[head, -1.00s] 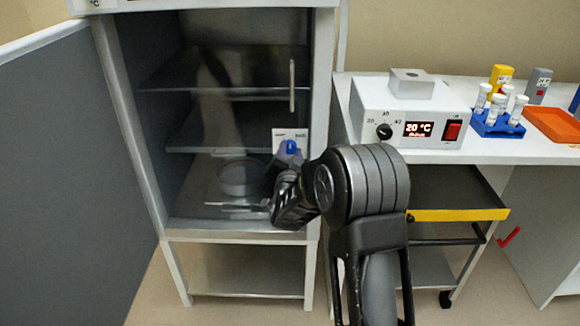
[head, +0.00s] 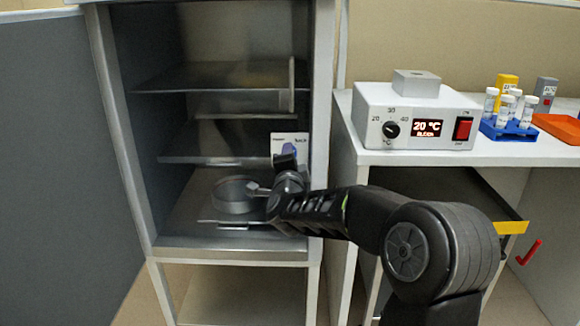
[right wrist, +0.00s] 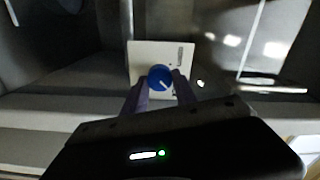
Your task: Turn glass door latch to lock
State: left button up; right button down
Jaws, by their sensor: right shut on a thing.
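The glass door (head: 225,130) of the cabinet shows shelves through it and has a pale upright handle (head: 292,85) near its right edge. The latch is a blue knob on a white plate (head: 283,140) at the lower right of the door. In the right wrist view the blue knob (right wrist: 160,77) has a white line slanting across its face, on the white plate (right wrist: 145,55). My right gripper (right wrist: 161,88) is shut on the knob, one finger on each side. In the head view my right gripper (head: 284,172) partly hides the knob. My left gripper is not in view.
A large grey panel (head: 60,170) stands at the left. A bench (head: 520,155) on the right holds a heater box (head: 415,115) reading 20 °C, a blue tube rack (head: 508,133) and an orange tray (head: 560,128). A round dish (head: 232,195) shows inside the cabinet.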

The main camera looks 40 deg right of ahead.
dwell(0.4)
jog(key=c, duration=1)
grip_release()
jog(key=shift+s+a, duration=0.1)
jog(key=v, duration=0.7)
jog(key=shift+s+a+p, duration=0.2)
jog(key=shift+p, duration=0.25)
